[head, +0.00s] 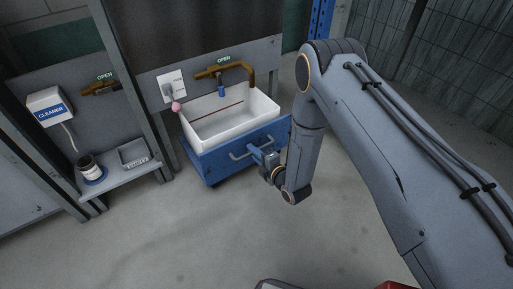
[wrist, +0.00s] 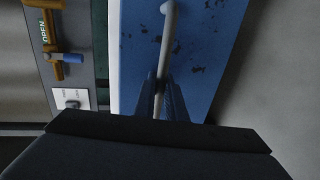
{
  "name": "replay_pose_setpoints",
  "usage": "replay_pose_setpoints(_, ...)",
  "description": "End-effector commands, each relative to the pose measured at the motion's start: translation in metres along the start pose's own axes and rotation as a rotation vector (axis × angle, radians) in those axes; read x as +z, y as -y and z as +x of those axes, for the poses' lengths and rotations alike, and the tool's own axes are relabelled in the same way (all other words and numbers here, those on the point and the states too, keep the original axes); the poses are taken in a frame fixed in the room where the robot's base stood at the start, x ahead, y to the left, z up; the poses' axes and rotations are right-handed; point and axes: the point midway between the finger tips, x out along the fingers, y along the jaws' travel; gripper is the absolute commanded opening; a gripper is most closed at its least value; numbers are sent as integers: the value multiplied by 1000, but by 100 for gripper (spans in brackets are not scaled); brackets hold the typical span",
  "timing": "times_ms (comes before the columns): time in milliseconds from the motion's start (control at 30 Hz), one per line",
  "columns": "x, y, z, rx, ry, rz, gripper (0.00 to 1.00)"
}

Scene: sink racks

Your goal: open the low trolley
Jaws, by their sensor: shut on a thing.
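The low trolley (head: 208,161) is a blue, chipped box on small wheels, standing under the white sink basin (head: 245,124) in the head view. A pale bar handle (head: 238,156) runs across its front. My gripper (head: 258,153) is at the front face and shut on the handle. In the wrist view the blue front (wrist: 205,50) fills the middle, and the pale handle (wrist: 166,40) runs down between my gripper's fingers (wrist: 162,100). The dark gripper body hides the lower part of that view. The inside of the trolley is not visible.
A brass tap (head: 237,69) sits above the basin. A pink ball (head: 176,107) hangs near the wall plate. A shelf to the left holds a dark jar (head: 89,168) and a small grey tray (head: 133,153). The floor (head: 190,235) before the trolley is clear.

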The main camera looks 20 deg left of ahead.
Motion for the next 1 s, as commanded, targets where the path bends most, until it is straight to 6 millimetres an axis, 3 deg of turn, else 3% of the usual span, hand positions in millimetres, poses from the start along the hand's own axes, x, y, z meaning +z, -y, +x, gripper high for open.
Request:
replay_pose_setpoints(200,2,0,0,0,5,1,0)
replay_pose_setpoints(233,2,0,0,0,5,1,14)
replay_pose_setpoints(267,2,0,0,0,5,1,18)
replay_pose_setpoints(567,1,0,-1,-1,2,1,18)
replay_pose_setpoints(667,1,0,-9,-2,3,2,18)
replay_pose_setpoints(1000,2,-1,-62,-3,6,2,18)
